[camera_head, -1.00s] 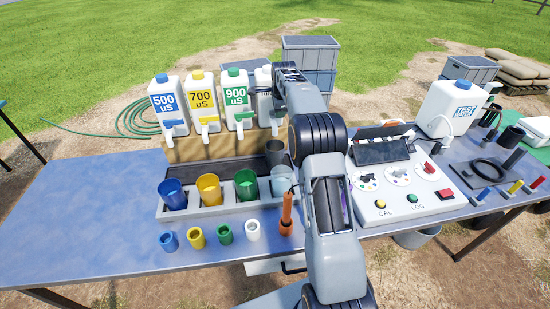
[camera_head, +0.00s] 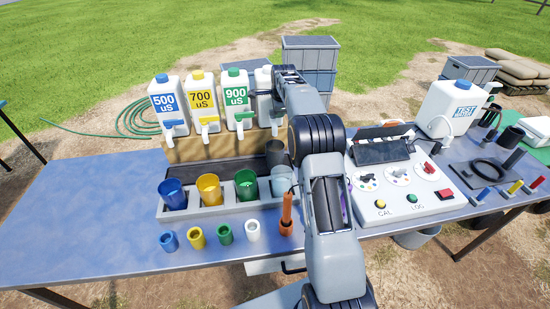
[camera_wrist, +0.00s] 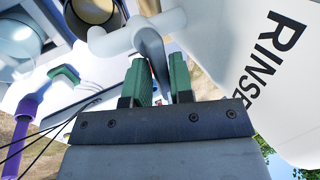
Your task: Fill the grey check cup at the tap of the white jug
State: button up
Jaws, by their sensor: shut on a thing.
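The white jug (camera_head: 263,97) stands at the right end of the jug row, mostly hidden behind my arm. In the wrist view, the white jug (camera_wrist: 245,65) fills the right side and is lettered "RINSE". My gripper (camera_wrist: 160,82) has its green fingertips shut on the grey tap lever (camera_wrist: 151,48). The grey check cup (camera_head: 275,153) appears to be the dark cup below this jug, partly hidden by my arm. A grey-rimmed cup (camera_wrist: 93,10) with a tan inside shows near the tap spout in the wrist view. I cannot tell its fill level.
Three labelled jugs, including the green-capped one (camera_head: 236,95), stand to the left on a wooden block (camera_head: 210,147). A rack (camera_head: 210,208) holds several coloured cups, with small caps in front. A control box (camera_head: 405,190) is right of my arm. The table's left side is clear.

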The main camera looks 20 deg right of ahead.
jog(key=m, duration=0.1)
jog(key=m+h, duration=0.1)
jog(key=m, duration=0.3)
jog(key=shift+s+a+r+g+h, duration=0.1)
jog(key=shift+s+a+g+h, duration=0.2)
jog(key=shift+s+g+h, duration=0.1)
jog(key=shift+w+r, duration=0.1)
jog(key=shift+r, duration=0.1)
dwell(6.9)
